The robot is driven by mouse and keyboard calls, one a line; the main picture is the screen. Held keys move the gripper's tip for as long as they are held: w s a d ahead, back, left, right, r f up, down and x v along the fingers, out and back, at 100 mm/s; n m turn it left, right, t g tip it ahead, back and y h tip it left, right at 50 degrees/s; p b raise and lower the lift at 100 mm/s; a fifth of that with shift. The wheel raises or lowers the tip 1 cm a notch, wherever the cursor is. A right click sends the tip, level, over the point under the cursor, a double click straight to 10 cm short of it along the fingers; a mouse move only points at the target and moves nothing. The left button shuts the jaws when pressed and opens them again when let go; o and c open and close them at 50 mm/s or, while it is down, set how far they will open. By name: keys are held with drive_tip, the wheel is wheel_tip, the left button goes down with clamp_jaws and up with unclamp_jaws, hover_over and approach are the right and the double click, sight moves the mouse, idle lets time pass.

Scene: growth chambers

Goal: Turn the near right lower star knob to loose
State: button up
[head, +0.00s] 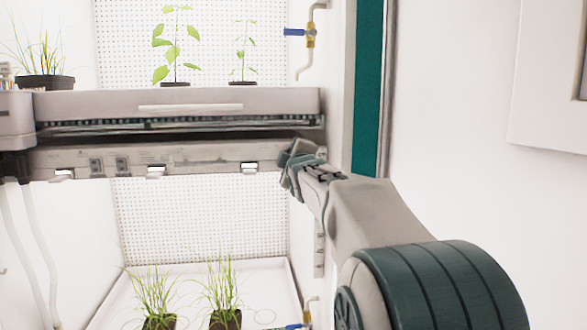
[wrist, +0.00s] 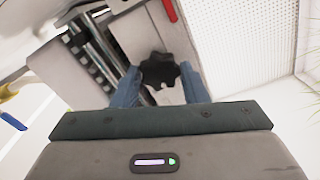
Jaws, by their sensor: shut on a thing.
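The near right lower star knob (wrist: 161,71) is black and lobed, and shows in the wrist view between the two blue fingers of my gripper (wrist: 158,86). The fingers are shut on it from both sides. In the head view my gripper (head: 298,163) is at the right end of the shelf beam, below the upper shelf. The knob is hidden there behind the gripper. I cannot tell from the frames how tight the knob is.
The upper shelf (head: 200,102) bears potted plants and sits just above my gripper. A teal-edged door frame (head: 369,90) stands close on the right. A blue-handled valve (head: 296,31) is above. More pots stand on the lower tray (head: 271,268). A red part (wrist: 169,10) is beyond the knob.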

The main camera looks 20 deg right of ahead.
drive_tip(key=shift+n+b, duration=0.35)
drive_tip(key=shift+n, duration=0.35)
drive_tip(key=o, duration=1)
drive_tip(key=shift+c, duration=0.2)
drive_tip(key=s+a+b, duration=0.1)
drive_tip(key=s+a, duration=0.1)
drive_tip(key=s, duration=1.1)
drive_tip(key=shift+s+a, duration=0.25)
drive_tip(key=shift+a, duration=0.1)
